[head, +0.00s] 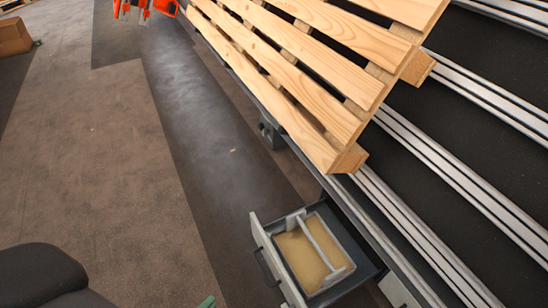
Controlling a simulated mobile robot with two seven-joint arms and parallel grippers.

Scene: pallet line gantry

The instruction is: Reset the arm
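A small green tip (207,301) shows at the bottom edge of the head view and may be part of my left gripper; the rest is cut off, so I cannot tell whether it is open or shut. A dark rounded shape (42,272) fills the bottom left corner and may be part of my arm. My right gripper is not in view. Nothing held by either gripper can be seen.
A wooden pallet (300,60) lies on the conveyor rails (465,180) at upper right. An open drawer (277,260) juts out below, with a pale bar inside. Orange equipment (150,6) and a cardboard box (14,37) stand far off. The left floor is clear.

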